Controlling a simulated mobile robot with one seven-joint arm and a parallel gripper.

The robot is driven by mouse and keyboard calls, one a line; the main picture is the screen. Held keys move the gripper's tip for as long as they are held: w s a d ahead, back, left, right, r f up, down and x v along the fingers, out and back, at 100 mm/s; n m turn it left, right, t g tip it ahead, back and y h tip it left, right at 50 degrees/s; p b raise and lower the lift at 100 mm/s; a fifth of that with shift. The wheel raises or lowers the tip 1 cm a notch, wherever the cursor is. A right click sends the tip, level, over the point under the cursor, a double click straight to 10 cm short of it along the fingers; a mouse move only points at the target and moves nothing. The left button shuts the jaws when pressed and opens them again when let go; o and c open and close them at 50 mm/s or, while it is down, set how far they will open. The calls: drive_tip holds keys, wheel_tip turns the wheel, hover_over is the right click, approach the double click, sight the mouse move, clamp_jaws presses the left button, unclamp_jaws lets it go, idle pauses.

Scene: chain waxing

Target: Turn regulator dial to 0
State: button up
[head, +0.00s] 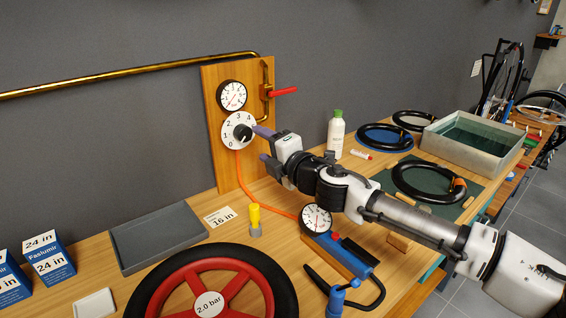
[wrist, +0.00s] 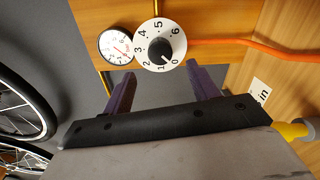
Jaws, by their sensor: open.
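The regulator dial (head: 229,122) is a white numbered disc with a black knob, on a wooden board on the wall. In the wrist view the dial (wrist: 172,34) is ahead of my fingers; the knob's white mark seems to point to the low end, near 0 and 1, but is too small to read exactly. My gripper (head: 262,144) is at the dial's right in the head view, fingers apart and empty. In the wrist view my gripper (wrist: 162,76) has one purple finger on each side, short of the knob, with no clear contact.
A pressure gauge (head: 232,95) sits above the dial, with a red valve lever (head: 284,91) to its right. An orange hose (head: 245,180) runs down from the dial. A grey tray (head: 160,239), a yellow-topped fitting (head: 254,218) and a red wheel (head: 175,283) occupy the bench.

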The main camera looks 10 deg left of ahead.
drive_tip(key=b+v, duration=0.1)
drive_tip(key=v, duration=0.6)
drive_tip(key=shift+s+d, duration=0.15)
